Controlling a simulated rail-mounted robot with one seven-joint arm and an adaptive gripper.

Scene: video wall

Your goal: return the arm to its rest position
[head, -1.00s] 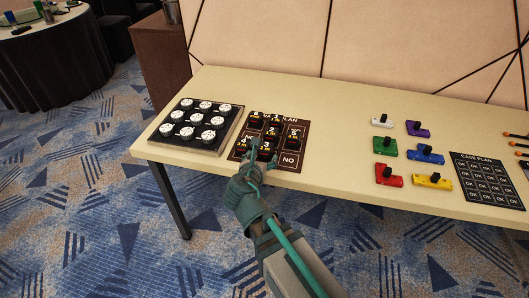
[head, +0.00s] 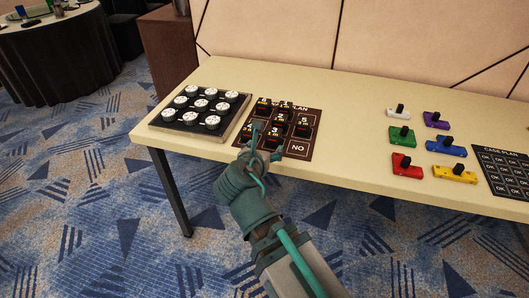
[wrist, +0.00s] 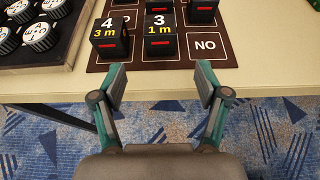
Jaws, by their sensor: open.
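My gripper (head: 262,150) is open and empty in the head view, at the front edge of the cream table (head: 350,168), by the plan board. In the wrist view its two teal-and-grey fingers (wrist: 161,88) stand wide apart with nothing between them. Just beyond the fingertips lies the dark brown plan board (wrist: 225,48) with a square marked NO. Black numbered blocks stand on it, among them one marked 4, 3 m (wrist: 109,40) and one marked 3, 1 m (wrist: 160,38). My gripper hides part of the board's near side in the head view.
A black tray (head: 168,131) of white-topped round pieces stands left of the board. Coloured blocks with black knobs, such as the red one (head: 407,171), and a black case plan card (head: 501,187) lie to the right. Carpet (head: 110,220) is open in front of the table.

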